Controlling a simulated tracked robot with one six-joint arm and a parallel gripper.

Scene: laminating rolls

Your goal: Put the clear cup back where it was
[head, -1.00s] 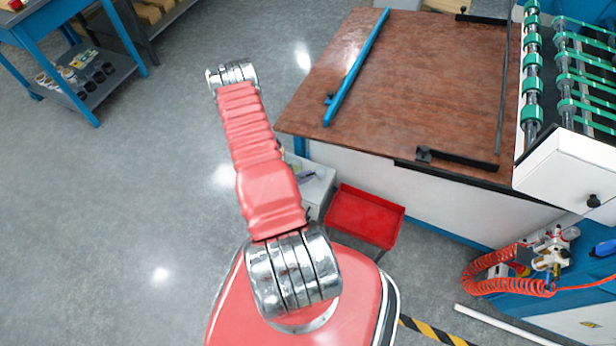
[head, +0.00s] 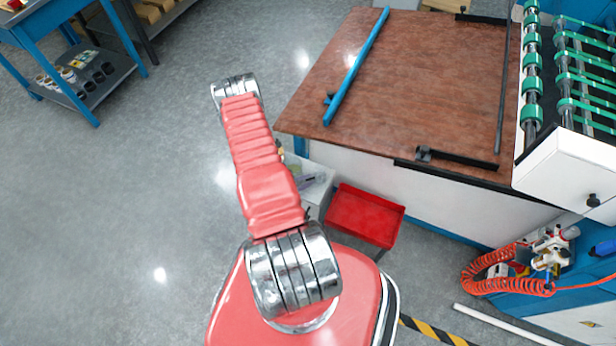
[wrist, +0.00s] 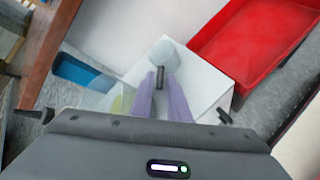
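In the wrist view, my gripper's two purple fingers (wrist: 161,88) point at a white surface (wrist: 208,84), with a narrow gap between them. A dark bar (wrist: 160,76) shows at the gap, below a pale, rounded, translucent thing (wrist: 165,54) that may be the clear cup. I cannot tell whether the fingers touch it. Another translucent patch, with yellow-green in it (wrist: 117,104), shows left of the fingers. In the head view my arm hides the gripper. A small clear-looking thing (head: 315,180) shows on the white stand right of the arm.
A red tray (head: 365,215) sits right of the white stand, also in the wrist view (wrist: 255,40). A brown-topped table (head: 420,80) with a blue bar (head: 357,65) stands behind. A coiled red hose (head: 480,278) is at the right. The floor at left is open.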

